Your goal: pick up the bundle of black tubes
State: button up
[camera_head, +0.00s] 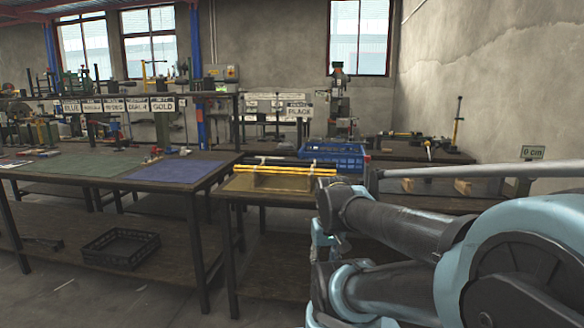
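I cannot make out a bundle of black tubes for certain. A long dark grey bar or tube (490,171) runs across the right side behind my arm; I cannot tell whether it is one piece or several. Yellow tubes (290,170) lie side by side across a tan box-like rest (283,183) on the middle table, with pale ties around them. My arm fills the lower right, bent, with its far links in front of that table's right part. I cannot make out my gripper's fingers.
A blue crate (335,151) stands behind the yellow tubes. Small wooden blocks (462,187) sit below the grey bar. A left table (100,165) has a blue mat (180,172); a black crate (120,248) is on its lower shelf. Bare floor shows at lower left.

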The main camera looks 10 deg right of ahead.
aim_at(247, 162)
jog(key=i, duration=0.95)
jog(key=u, duration=0.05)
